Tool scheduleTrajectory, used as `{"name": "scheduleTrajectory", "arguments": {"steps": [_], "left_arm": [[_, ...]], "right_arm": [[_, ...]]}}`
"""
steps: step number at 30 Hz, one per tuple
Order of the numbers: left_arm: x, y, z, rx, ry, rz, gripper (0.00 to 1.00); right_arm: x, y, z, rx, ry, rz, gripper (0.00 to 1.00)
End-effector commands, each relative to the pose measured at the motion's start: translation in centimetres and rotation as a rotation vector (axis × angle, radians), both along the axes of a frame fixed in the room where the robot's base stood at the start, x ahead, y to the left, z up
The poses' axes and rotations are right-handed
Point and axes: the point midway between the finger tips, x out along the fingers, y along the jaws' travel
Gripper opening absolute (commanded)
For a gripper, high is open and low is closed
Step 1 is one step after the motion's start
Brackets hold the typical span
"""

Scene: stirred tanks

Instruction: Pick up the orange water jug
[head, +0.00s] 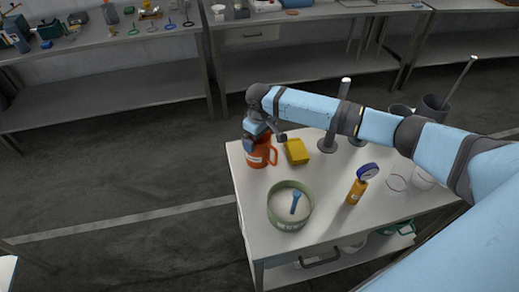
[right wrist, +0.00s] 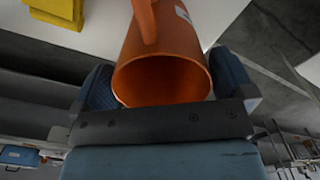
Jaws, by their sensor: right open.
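The orange water jug (head: 257,157) stands upright at the back left corner of the white table (head: 330,225), its handle toward the right. My right gripper (head: 256,138) is directly over the jug's top and hides part of it. In the right wrist view the jug (right wrist: 170,50) shows its open mouth between the two blue fingers of the open gripper (right wrist: 165,82). One finger is on each side of the rim; I cannot tell whether they touch it. My left gripper is not in view.
A yellow block (head: 297,151) lies close right of the jug. A green round container (head: 290,222) with a blue tool inside stands in front. An orange bottle with a blue gauge (head: 358,190) and a metal stand (head: 329,140) are further right. Shelved benches line the back.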

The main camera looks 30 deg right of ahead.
Motion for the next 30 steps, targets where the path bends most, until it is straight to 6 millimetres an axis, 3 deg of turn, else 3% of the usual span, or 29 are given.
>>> {"name": "scheduleTrajectory", "arguments": {"steps": [6, 13, 23, 30], "left_arm": [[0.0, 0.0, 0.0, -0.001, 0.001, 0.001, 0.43], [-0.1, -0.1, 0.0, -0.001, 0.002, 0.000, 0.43], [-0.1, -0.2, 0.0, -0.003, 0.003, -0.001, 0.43], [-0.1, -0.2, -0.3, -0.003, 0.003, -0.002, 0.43]], "right_arm": [[0.0, 0.0, -0.1, 0.000, 0.000, 0.000, 0.98], [0.0, 0.0, -0.1, 0.000, 0.000, 0.000, 0.45], [0.0, 0.0, 0.3, 0.000, -0.001, 0.000, 0.44], [0.1, -0.1, 3.0, 0.000, -0.002, 0.000, 0.44]]}}
